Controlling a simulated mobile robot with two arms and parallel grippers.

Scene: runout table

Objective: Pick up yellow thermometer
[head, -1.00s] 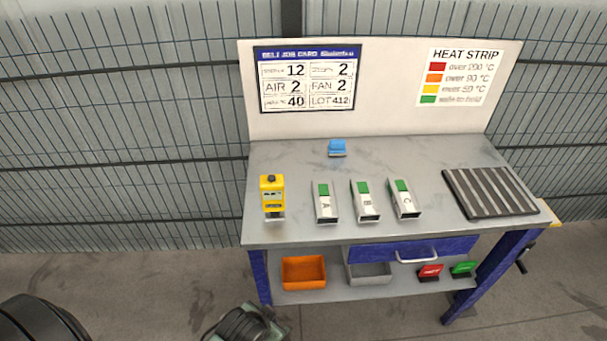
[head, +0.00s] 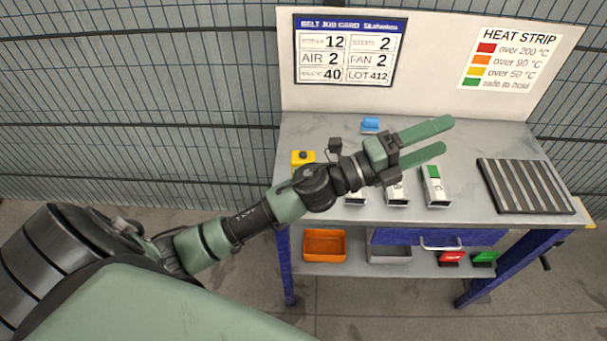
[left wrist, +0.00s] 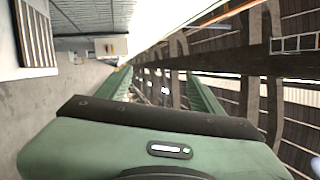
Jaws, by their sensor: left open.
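The yellow thermometer (head: 302,157) stands at the left end of the grey table (head: 450,207). My left forearm hides its lower part in the head view. My left gripper (head: 447,137) is open and empty, its two green fingers pointing right above the table, well to the right of the thermometer. The gripper's fingers also show in the left wrist view (left wrist: 156,85). I do not make out the thermometer there. My right gripper is in neither view.
Three white blocks with green tops, such as block C (head: 434,187), stand below the gripper, partly hidden. A blue object (head: 370,125) lies behind. A ribbed dark rack (head: 525,187) is at the right. An orange bin (head: 324,246) sits on the lower shelf.

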